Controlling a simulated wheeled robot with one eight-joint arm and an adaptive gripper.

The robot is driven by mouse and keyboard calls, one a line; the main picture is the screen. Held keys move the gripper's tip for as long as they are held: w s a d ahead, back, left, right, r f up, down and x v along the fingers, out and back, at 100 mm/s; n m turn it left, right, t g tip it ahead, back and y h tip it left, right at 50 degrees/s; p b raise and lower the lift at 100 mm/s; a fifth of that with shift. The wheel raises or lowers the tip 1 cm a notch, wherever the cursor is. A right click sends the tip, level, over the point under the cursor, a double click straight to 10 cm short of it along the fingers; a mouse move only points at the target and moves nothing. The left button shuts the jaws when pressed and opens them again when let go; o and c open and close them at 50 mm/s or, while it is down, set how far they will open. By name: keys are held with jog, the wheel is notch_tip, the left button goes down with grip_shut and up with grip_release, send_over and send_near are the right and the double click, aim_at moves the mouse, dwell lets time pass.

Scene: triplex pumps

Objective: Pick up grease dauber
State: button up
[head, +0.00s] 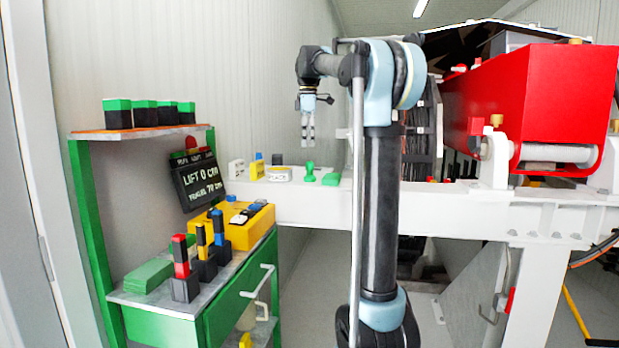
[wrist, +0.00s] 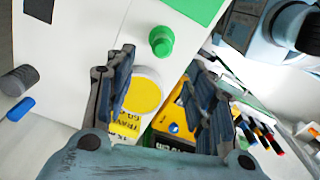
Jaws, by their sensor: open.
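A small green knob-shaped piece, probably the grease dauber (head: 309,172), stands on the white beam (head: 400,205) in the head view. In the wrist view the green piece (wrist: 161,40) shows a round top on a wider base, beyond the fingertips. My gripper (head: 308,143) points down above the beam, over the green piece and apart from it. In the wrist view my gripper (wrist: 160,72) has its two fingers spread, with nothing held between them.
A green flat block (head: 331,179) lies right of the green piece. A white container (head: 278,174) stands to its left. A yellow disc (wrist: 143,92) lies near the fingers. A green cart (head: 235,300) with a yellow box stands at left. A red machine (head: 540,100) is at right.

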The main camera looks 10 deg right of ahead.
send_over(310, 171)
jog(key=w, duration=0.2)
jog(key=f, duration=0.5)
jog(key=shift+s+a+f, duration=0.2)
jog(key=shift+s+a, duration=0.05)
jog(key=shift+s+d+f, duration=0.1)
jog(key=shift+d+f, duration=0.05)
jog(key=shift+f, duration=1.2)
jog(key=shift+d+f, duration=0.1)
jog(key=shift+f, duration=1.25)
grip_shut()
